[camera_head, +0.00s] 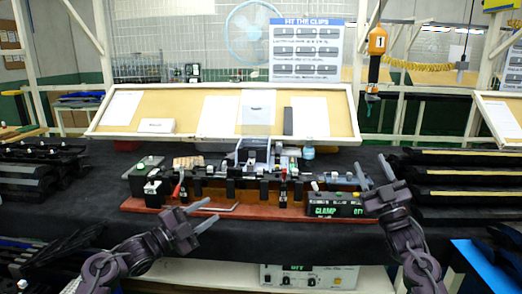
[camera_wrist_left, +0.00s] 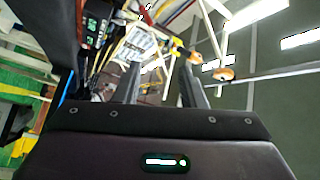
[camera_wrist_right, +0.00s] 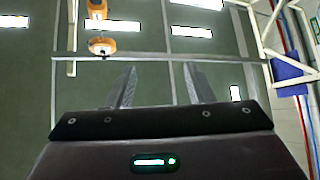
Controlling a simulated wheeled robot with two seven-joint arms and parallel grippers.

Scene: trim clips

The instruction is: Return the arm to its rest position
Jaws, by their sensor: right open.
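My left gripper (camera_head: 211,209) is in front of the red-brown fixture board, left of its middle. Its two fingers are apart with nothing between them, as the left wrist view also shows (camera_wrist_left: 161,77). My right gripper (camera_head: 374,168) is raised at the board's right end, fingers pointing up and apart. The right wrist view shows it empty (camera_wrist_right: 158,80), facing walls and lights. The fixture board (camera_head: 260,212) lies on the dark table, carrying several black clamps and a box with a green "CLAMP" display (camera_head: 335,210). Parts of the board's front are behind my arms.
A tilted tan panel with papers (camera_head: 190,133) stands behind the board. Stacked dark trim parts lie on the left (camera_head: 30,180) and right (camera_head: 450,195). An orange tool (camera_head: 377,42) hangs at upper right.

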